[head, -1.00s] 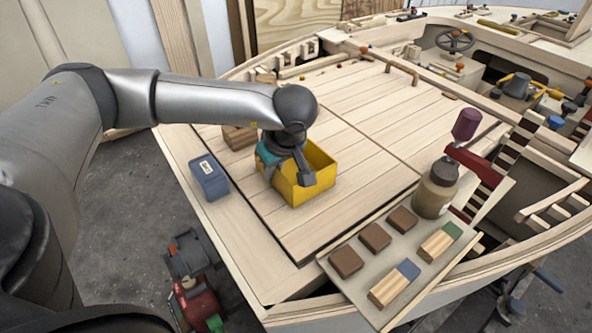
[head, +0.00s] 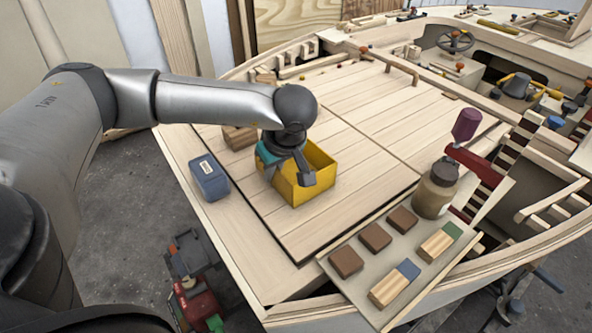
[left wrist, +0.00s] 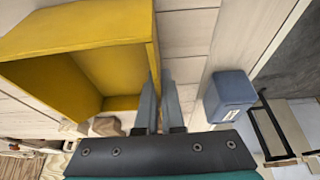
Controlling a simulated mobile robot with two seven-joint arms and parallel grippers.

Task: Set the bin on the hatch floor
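The yellow bin (head: 302,191) is an open-topped box at the left part of the pale planked hatch floor (head: 345,205). It is upright; whether its base touches the planks is hard to tell. My left gripper (head: 300,176) is at the bin's near left side, pointing down. In the left wrist view, the fingers of my left gripper (left wrist: 160,98) are close together with the yellow bin's wall (left wrist: 152,45) between them. The fingertips are partly hidden by the wall. My right gripper is not in view.
A blue box (head: 209,178) stands left of the bin, with brown blocks (head: 239,136) behind it. A tray (head: 352,291) with brown and wooden blocks and a jar (head: 435,190) lies at the front right. The planks right of the bin are clear.

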